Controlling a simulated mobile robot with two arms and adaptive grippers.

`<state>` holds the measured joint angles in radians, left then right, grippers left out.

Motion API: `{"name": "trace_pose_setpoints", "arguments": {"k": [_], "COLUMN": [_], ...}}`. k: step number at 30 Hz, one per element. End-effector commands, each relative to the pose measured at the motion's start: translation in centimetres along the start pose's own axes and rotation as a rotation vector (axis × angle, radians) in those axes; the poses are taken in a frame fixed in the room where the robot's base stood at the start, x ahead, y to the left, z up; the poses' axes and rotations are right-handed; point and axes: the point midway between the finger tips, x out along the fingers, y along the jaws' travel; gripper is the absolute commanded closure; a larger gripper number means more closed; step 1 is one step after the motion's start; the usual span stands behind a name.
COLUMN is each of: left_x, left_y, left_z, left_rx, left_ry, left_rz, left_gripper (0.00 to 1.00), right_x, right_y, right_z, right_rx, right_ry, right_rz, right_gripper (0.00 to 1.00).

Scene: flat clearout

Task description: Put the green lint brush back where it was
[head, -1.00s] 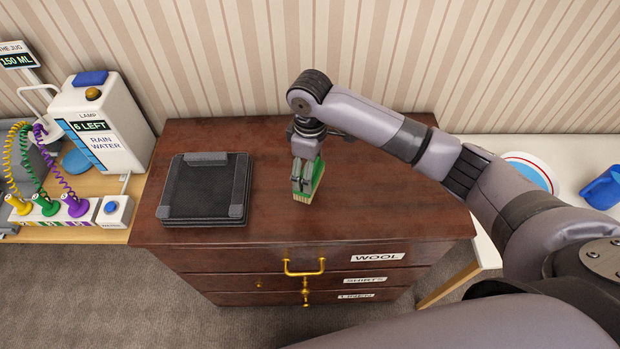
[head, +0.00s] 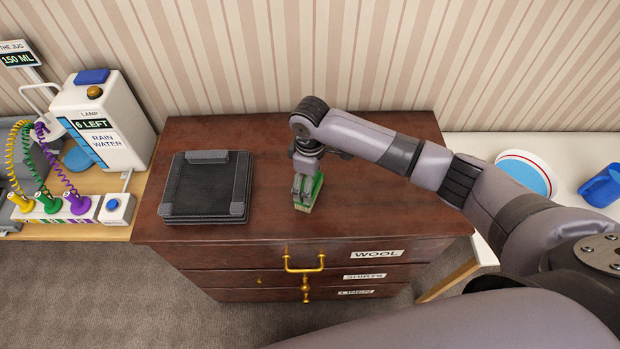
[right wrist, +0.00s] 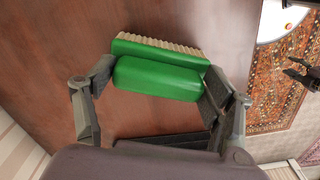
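The green lint brush (head: 316,185) has pale bristles and is in my right gripper (head: 306,184), over the front middle of the brown dresser top (head: 370,190). In the right wrist view the brush (right wrist: 158,78) lies between the two fingers of my right gripper (right wrist: 158,85), which close on its ends. Its bristles face down in the head view; whether they touch the wood I cannot tell. A small dark gripper shape at the right edge of the right wrist view looks like my left gripper (right wrist: 303,76); it is too small to judge. It is outside the head view.
A black folded board or case (head: 206,188) lies left of the brush. Dresser drawers carry labels such as WOOL and a brass handle (head: 303,264). A side table at left holds a water dispenser (head: 100,120) and coiled cords. A plate (head: 526,172) and blue item (head: 602,187) lie right.

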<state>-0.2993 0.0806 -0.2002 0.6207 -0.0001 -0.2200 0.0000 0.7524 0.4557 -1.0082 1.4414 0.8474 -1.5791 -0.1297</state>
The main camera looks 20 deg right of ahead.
Motion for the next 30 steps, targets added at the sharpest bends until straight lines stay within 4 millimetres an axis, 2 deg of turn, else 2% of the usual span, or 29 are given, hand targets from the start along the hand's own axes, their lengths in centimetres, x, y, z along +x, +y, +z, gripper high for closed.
{"name": "trace_pose_setpoints", "arguments": {"k": [6,18,23,30], "left_x": [0.0,0.1,0.6,1.4], "left_y": [0.0,0.0,0.0,0.0], "left_z": [0.1,0.1,0.1,0.2], "left_rx": [0.000,-0.001,-0.001,-0.001], "left_ry": [-0.001,-0.002,-0.002,-0.002], "left_rz": [0.000,0.000,0.000,0.000], "left_gripper": [0.60,0.60,0.60,0.60], "right_x": [0.0,-0.6,-3.0,-8.3], "right_y": [0.0,0.1,0.1,0.1], "right_z": [0.0,0.0,-0.1,-0.1], "right_rx": [0.000,0.001,-0.001,-0.001], "right_ry": [0.000,0.002,0.004,0.004], "right_rz": [0.000,0.001,0.003,0.002], "right_gripper": [0.07,0.07,0.07,0.07]}}
